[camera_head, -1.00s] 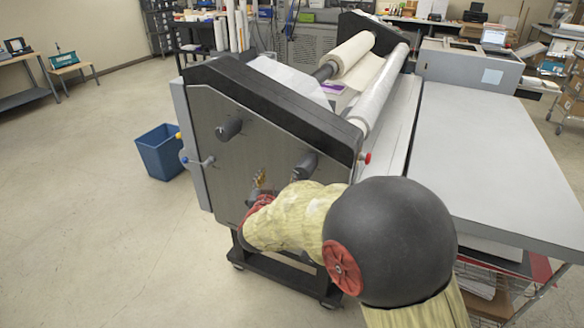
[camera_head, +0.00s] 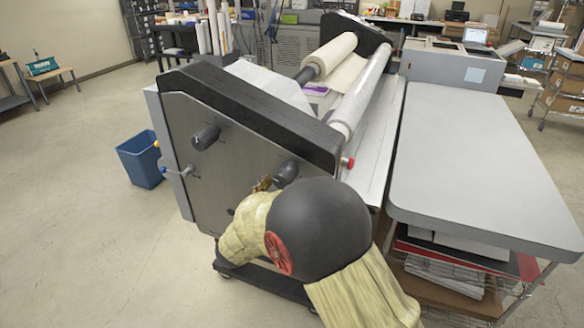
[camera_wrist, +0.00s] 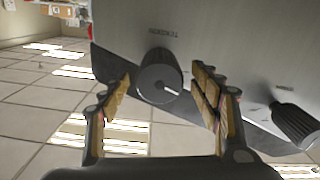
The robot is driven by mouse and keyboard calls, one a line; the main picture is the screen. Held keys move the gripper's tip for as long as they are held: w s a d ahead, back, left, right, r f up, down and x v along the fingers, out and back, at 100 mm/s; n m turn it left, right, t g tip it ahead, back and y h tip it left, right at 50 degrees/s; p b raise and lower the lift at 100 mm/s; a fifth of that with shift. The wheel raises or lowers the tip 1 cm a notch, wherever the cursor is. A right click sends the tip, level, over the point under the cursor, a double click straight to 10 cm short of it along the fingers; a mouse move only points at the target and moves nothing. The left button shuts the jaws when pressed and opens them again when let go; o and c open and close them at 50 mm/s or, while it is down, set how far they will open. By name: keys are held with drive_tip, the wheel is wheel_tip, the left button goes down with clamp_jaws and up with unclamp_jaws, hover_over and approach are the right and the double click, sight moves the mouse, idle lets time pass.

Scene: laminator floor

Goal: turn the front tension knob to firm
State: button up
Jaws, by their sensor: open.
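The black tension knob (camera_wrist: 160,76) sits on the machine's grey side panel, with an upside-down "TENSION" label beside it. Its round face has a white pointer line aimed to the right and slightly down in the wrist view. My gripper (camera_wrist: 161,84) is open, with one finger on each side of this knob; contact cannot be told. In the head view the knob (camera_head: 286,173) is the right one on the panel, just beyond my arm. A bit of my gripper (camera_head: 262,184) shows beside it; my arm hides the rest.
A second black knob (camera_head: 205,137) is on the panel's left, also seen in the wrist view (camera_wrist: 296,122). A red button (camera_head: 347,162) is at the panel's right edge. A blue-tipped lever (camera_head: 172,171) and blue bin (camera_head: 141,158) are at left. A grey table (camera_head: 480,160) stands right.

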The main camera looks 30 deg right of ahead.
sight(290, 170)
drive_tip(key=shift+b+x, duration=0.75)
drive_tip(key=shift+x, duration=3.2)
drive_tip(key=shift+c, duration=1.3)
drive_tip(key=c, duration=0.9)
